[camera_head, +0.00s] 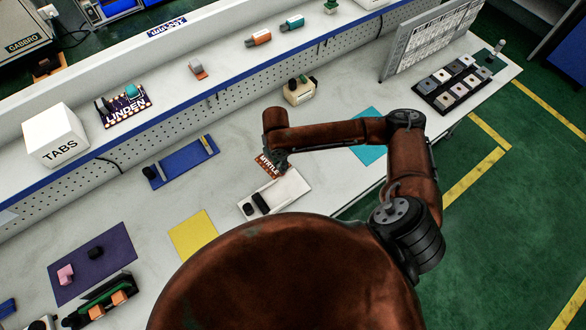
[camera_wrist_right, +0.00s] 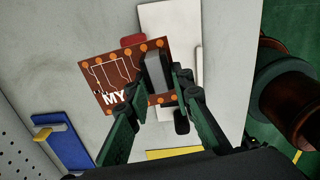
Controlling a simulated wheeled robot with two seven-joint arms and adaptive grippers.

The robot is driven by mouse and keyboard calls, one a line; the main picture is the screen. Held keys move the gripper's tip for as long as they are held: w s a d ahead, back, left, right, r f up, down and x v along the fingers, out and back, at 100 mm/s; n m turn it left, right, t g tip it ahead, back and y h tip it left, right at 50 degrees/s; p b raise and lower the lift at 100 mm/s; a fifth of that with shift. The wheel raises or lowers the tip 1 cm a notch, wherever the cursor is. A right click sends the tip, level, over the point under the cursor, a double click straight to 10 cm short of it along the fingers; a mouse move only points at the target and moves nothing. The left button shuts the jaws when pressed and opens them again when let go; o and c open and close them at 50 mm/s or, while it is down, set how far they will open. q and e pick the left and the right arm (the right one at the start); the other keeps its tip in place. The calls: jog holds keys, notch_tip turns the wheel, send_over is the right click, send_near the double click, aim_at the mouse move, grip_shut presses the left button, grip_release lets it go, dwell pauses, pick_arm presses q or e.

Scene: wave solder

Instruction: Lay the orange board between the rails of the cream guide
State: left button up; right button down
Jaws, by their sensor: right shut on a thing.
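The orange board (camera_head: 265,168) carries white lettering and a grey block; it shows larger in the right wrist view (camera_wrist_right: 112,78). My right gripper (camera_head: 280,172) is shut on the board's grey block (camera_wrist_right: 158,70), with a finger on either side. The cream guide (camera_head: 288,188) lies on the bench just below the board in the head view. In the right wrist view the guide (camera_wrist_right: 172,20) is partly hidden behind the board and fingers. The board overlaps the guide's edge there; I cannot tell its height above it. My left gripper is not in view.
Black parts (camera_head: 260,203) sit at the guide's near-left end. A blue guide (camera_head: 183,166) with a yellow bar lies to the left. A yellow mat (camera_head: 193,235) and a cyan mat (camera_head: 370,150) flank the cream guide. A beige block-like item (camera_head: 299,92) stands behind.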

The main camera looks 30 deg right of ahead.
aim_at(293, 183)
jog(key=s+d+f+n+p, duration=0.2)
jog(key=d+f+n+p, duration=0.2)
jog(key=n, duration=1.2)
jog(key=shift+s+d+f+n+p, duration=0.15)
jog(key=shift+s+f+n+p, duration=0.15)
jog(key=shift+f+p, duration=1.25)
jog(key=shift+r, duration=0.3)
jog(key=shift+p, duration=0.4)
jog(key=shift+w+f+b, duration=0.1)
jog(key=shift+f+b, duration=1.7)
jog(key=shift+f, duration=1.2)
jog(key=shift+f, duration=0.45)
jog(key=c, duration=1.6)
grip_release()
